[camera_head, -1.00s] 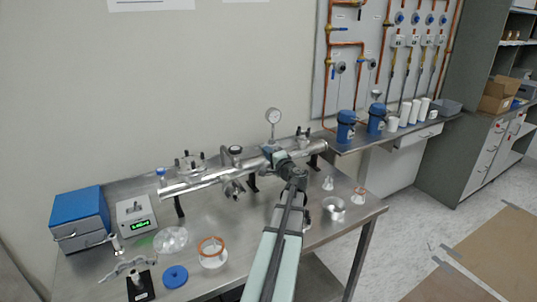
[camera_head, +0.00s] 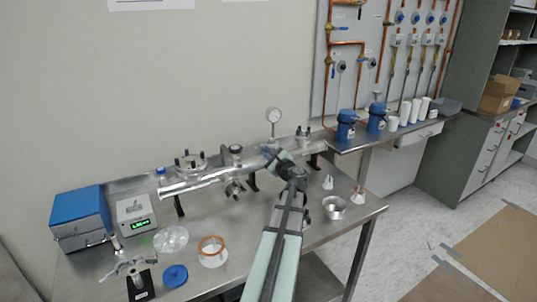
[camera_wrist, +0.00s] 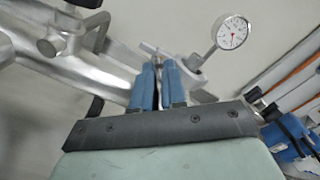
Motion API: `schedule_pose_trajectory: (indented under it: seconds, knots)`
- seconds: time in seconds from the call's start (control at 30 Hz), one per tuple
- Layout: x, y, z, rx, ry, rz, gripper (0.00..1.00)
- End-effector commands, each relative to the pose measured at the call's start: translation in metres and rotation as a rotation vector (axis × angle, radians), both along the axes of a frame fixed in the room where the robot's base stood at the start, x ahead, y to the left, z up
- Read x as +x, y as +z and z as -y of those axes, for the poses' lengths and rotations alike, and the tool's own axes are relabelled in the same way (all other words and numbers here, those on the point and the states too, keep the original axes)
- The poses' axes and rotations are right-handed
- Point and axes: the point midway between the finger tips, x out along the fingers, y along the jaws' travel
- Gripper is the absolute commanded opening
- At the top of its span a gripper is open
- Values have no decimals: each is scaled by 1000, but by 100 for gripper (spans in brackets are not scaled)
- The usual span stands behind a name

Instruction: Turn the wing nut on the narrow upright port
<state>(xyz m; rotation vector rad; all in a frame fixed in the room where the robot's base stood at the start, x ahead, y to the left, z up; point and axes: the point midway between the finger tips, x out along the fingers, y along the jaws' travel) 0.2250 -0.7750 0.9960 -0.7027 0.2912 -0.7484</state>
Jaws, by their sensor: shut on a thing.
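The long metal tube (camera_head: 195,184) lies horizontally on supports above the bench. A narrow upright port rises from its far side and carries a round dial gauge (camera_head: 273,115), which also shows in the wrist view (camera_wrist: 232,32). My gripper (camera_head: 267,152) is at the base of this port. In the wrist view, my gripper's blue fingers (camera_wrist: 157,66) are close together, shut on a small metal piece (camera_wrist: 148,47) beside the gauge's port, which looks like the wing nut. The fingers hide most of it, so its exact angle cannot be told.
Other ports (camera_head: 235,150) and a wide flange (camera_head: 188,161) stand along the tube.

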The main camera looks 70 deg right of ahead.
Motion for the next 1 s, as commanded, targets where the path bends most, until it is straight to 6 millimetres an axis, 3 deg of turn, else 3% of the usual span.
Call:
schedule_pose_trajectory:
  seconds: [0.5,1.0]
  knots:
    - [1,-1,-2,322,1,323,0]
    - [2,-1,-2,467,1,468,0]
